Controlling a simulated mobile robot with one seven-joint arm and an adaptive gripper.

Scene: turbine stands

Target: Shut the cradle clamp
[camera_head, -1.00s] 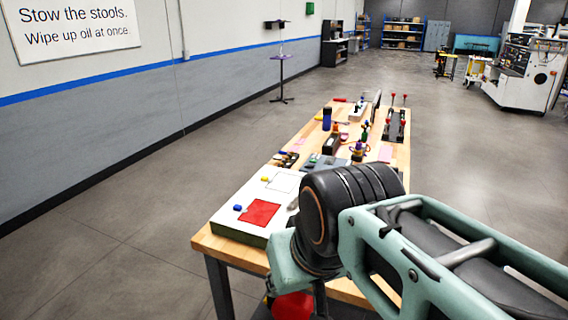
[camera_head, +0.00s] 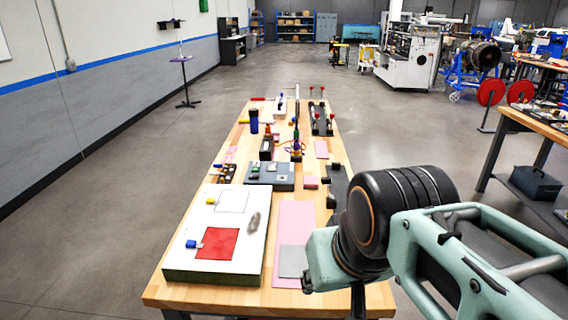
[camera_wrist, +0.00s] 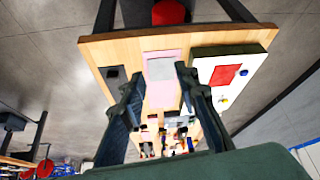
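A dark rack with red-tipped posts (camera_head: 321,118) stands at the far right of the workbench. A dark block-like fixture (camera_head: 337,186) lies nearer, along the right edge, partly hidden by my arm. I cannot tell which of these bears the cradle clamp, or whether a clamp is open. My gripper (camera_wrist: 158,77) shows in the wrist view with its two dark fingers spread and nothing between them. It is above the bench, apart from the things on it.
The wooden workbench (camera_head: 210,296) carries a white board with a red square (camera_head: 180,250), a pink mat (camera_head: 296,220), a grey box (camera_head: 270,178) and several small tools. Another bench (camera_head: 540,123) stands to the right. The floor left of the workbench is clear.

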